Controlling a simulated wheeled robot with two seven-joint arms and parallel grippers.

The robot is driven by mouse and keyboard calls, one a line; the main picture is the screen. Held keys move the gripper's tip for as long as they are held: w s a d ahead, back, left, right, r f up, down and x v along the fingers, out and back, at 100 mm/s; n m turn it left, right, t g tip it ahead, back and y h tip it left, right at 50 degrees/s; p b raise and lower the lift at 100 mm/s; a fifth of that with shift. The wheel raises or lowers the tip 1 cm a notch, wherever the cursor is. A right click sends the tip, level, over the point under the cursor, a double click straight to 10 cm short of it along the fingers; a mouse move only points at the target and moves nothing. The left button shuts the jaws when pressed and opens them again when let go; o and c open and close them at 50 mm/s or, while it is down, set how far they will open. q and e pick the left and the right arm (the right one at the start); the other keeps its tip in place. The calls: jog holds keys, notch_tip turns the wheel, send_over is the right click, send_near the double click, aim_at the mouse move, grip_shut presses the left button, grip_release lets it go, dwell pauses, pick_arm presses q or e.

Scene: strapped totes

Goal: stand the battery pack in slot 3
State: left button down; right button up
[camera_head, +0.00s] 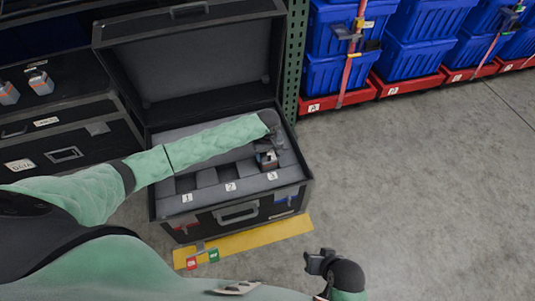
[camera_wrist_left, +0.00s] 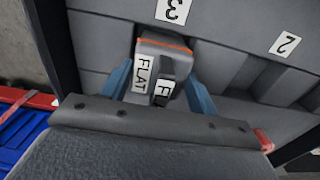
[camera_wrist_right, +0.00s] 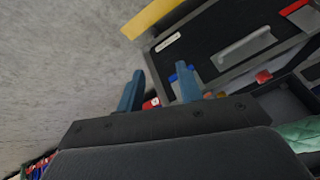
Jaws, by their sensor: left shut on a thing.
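The battery pack (camera_head: 267,159) is grey with an orange band and "FLAT" labels, which show in the left wrist view (camera_wrist_left: 152,47). My left gripper (camera_head: 268,146) is shut on it, with blue fingers on both sides. The pack is at slot 3, behind the "3" label (camera_head: 272,176), in the grey foam insert (camera_head: 170,136) of the open black case. I cannot tell how deep it sits. Slots 1 and 2 look empty, partly hidden by my left arm. My right gripper (camera_head: 318,262) is open and empty in front of the case; its parted fingers show in the right wrist view (camera_wrist_right: 158,90).
The case lid (camera_head: 195,60) stands open behind. A second black case (camera_head: 60,140) at the left carries orange-grey packs (camera_head: 39,82). A yellow floor strip (camera_head: 245,240) and red and green tags (camera_head: 214,255) lie in front. Blue totes (camera_head: 410,62) stand behind; floor at right is clear.

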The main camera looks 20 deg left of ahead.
pick_arm(q)
jog(key=shift+c, duration=2.1)
grip_release()
